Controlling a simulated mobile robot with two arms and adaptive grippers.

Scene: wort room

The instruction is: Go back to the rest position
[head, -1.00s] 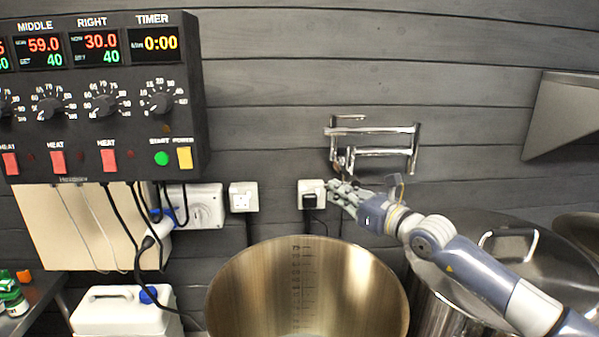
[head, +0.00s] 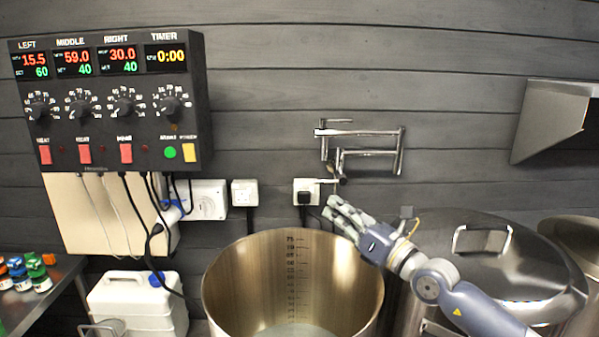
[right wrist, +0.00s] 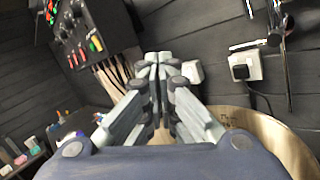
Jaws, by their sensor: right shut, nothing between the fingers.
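My right gripper (head: 340,211) is shut and empty in the head view. It hangs over the right part of the rim of the large open steel pot (head: 235,285), below the wall socket with a black plug (head: 306,192). In the right wrist view its closed fingers (right wrist: 158,62) point up toward the wall, and the pot's rim (right wrist: 285,140) curves behind the gripper at the lower right. My left gripper is in neither view.
The control box (head: 110,100) with displays and knobs hangs at the left. A folding steel tap (head: 365,152) is on the wall above the gripper. A lidded steel pot (head: 500,265) stands at the right, a white canister (head: 125,305) at the lower left, beside a table with colourful bottles (head: 38,275).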

